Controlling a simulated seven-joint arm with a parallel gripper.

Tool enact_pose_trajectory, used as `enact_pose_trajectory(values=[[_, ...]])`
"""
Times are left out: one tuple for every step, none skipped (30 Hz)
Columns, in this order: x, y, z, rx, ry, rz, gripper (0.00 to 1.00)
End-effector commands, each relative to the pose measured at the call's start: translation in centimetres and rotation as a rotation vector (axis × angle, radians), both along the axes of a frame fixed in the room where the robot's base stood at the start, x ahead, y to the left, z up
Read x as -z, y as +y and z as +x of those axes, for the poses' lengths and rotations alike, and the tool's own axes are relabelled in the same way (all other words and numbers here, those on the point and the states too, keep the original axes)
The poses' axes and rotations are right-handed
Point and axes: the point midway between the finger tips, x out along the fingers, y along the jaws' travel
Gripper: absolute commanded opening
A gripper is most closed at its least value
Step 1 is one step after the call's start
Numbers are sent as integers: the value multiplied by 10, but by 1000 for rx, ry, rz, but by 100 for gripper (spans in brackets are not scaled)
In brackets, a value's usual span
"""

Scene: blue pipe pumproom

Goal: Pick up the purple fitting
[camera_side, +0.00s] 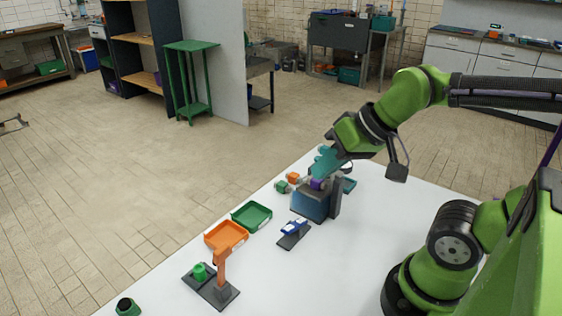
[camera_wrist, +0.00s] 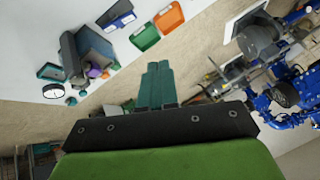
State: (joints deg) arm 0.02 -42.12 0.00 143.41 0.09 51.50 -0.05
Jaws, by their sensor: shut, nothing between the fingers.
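The purple fitting (camera_side: 317,184) is small and shows at the top of a blue-grey block (camera_side: 311,205) on the white table in the side view, partly hidden. In the wrist view the purple fitting (camera_wrist: 95,72) lies left of my fingers, beside the block (camera_wrist: 94,45) and other small fittings. My gripper (camera_side: 320,170) has teal fingers and appears close above the fitting in the side view; the exact gap is unclear. In the wrist view my gripper (camera_wrist: 158,64) has its two fingers together and empty, pointing away from the fitting.
A green fitting (camera_side: 282,187) and an orange fitting (camera_side: 293,178) sit left of the block. A green tray (camera_side: 252,215), an orange tray (camera_side: 226,235) and an orange post (camera_side: 220,268) stand toward the front left. A blue-and-white piece (camera_side: 294,228) is nearer. The table's right side is clear.

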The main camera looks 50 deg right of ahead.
Motion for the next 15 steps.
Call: enact_pose_trajectory(values=[[-3,0,-1,-1,-13,-1,0],[-4,0,-1,-1,-17,0,0],[-5,0,-1,-1,-19,-1,0],[-5,0,-1,-1,-19,-1,0],[-5,0,-1,-1,-18,-1,0],[-5,0,-1,-1,-18,-1,0],[-5,0,-1,-1,-18,-1,0],[-5,0,-1,-1,-18,-1,0],[-5,0,-1,0,-17,-1,0],[-5,0,-1,0,-17,-1,0],[-5,0,-1,0,-17,-1,0],[-5,0,-1,0,-17,-1,0],[-5,0,-1,0,-16,-1,0],[-5,0,-1,0,-17,-1,2],[-5,0,-1,0,-16,-1,8]])
